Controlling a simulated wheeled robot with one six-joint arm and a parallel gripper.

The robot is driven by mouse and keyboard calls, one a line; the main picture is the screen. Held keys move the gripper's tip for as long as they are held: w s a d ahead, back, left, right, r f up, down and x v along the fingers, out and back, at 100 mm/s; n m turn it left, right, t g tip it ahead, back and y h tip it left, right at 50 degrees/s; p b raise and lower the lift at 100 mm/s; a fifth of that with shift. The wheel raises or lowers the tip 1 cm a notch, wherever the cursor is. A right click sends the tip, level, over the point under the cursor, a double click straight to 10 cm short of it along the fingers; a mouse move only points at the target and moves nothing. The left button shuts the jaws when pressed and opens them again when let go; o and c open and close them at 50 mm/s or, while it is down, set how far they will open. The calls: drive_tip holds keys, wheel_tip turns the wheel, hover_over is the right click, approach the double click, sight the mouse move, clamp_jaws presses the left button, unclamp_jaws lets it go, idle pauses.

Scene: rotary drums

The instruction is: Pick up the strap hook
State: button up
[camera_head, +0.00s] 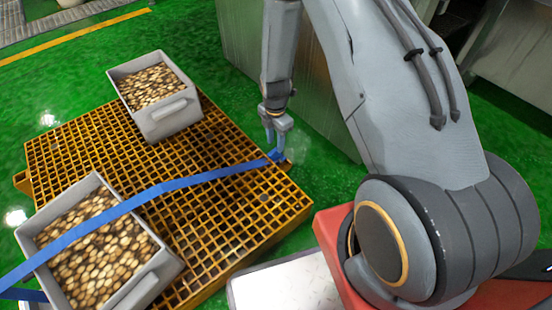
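A blue strap (165,187) runs from the lower left across the front crate and the yellow grating to the grating's right corner. At its right end is a small blue end piece (277,156), where the strap hook appears to be; its shape is too small to make out clearly. My gripper (275,138) points down just above this end, with its two fingers apart. The fingertips are very close to the blue end piece; I cannot tell whether they touch it. No firm hold on it shows.
The yellow grating pallet (225,207) carries two grey crates full of round brownish pieces, one at the back (170,120) and one in front (158,262). Grey metal cabinets (240,45) stand behind my arm. Green floor (60,75) is free at the left.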

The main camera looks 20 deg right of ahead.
sight(274, 155)
drive_tip(key=f+b, duration=0.1)
drive_tip(key=f, duration=0.1)
drive_tip(key=f+b, duration=0.1)
drive_tip(key=f, duration=0.2)
drive_tip(key=shift+w+d+f+b, duration=0.1)
drive_tip(key=shift+d+b, duration=0.1)
drive_tip(key=shift+b, duration=0.2)
clamp_jaws()
